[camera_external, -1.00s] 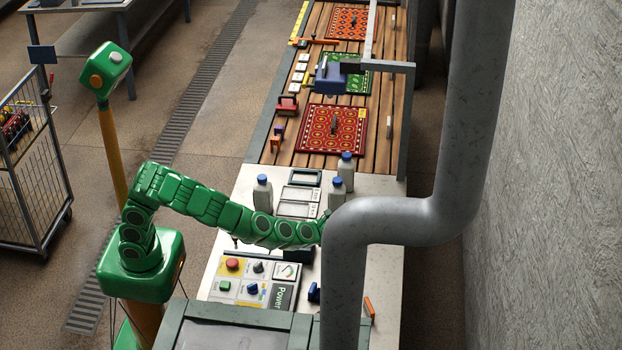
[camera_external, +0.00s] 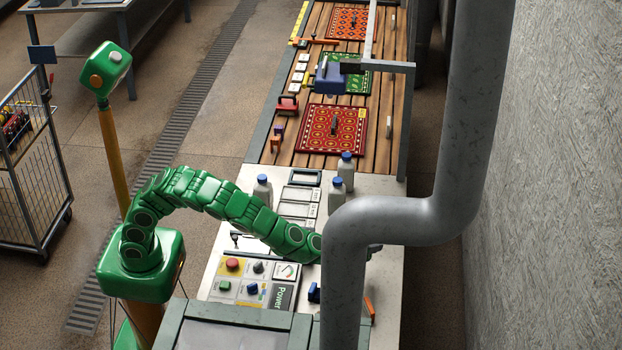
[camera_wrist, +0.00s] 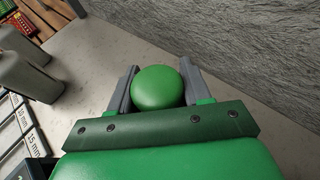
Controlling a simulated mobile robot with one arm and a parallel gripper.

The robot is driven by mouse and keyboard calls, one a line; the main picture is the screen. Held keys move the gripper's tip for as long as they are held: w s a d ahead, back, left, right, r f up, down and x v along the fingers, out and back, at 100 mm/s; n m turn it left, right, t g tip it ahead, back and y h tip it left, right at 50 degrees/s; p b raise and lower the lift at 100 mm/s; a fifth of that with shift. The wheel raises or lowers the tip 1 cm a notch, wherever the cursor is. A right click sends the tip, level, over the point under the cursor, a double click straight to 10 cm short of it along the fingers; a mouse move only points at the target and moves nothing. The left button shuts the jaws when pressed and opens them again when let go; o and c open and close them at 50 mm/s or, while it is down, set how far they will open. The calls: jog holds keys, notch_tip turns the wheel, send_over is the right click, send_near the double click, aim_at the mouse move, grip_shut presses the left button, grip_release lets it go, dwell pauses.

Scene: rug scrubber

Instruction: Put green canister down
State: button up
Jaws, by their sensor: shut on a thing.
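The green canister (camera_wrist: 158,87) shows in the wrist view as a round green top. It sits between the two grey fingers of my gripper (camera_wrist: 157,90), which is shut on it. A pale worktop shows around and beyond it; I cannot tell whether the canister touches that surface. My green arm reaches right over the worktop (camera_external: 228,262) to behind the pipe.
Grey bottles with blue caps stand on the worktop, at left (camera_external: 263,190) and right (camera_external: 346,168). A control panel (camera_external: 252,280) lies nearer. The pipe (camera_external: 385,222) blocks the external view. A wall (camera_wrist: 245,45) rises beyond the worktop.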

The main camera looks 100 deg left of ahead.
jog(key=shift+w+a+f, duration=0.1)
jog(key=shift+w+f, duration=0.6)
jog(key=shift+f, duration=0.2)
jog(key=shift+w+f, duration=0.7)
jog(key=shift+f, duration=1.65)
jog(key=o, duration=1.1)
jog(key=shift+f, duration=0.15)
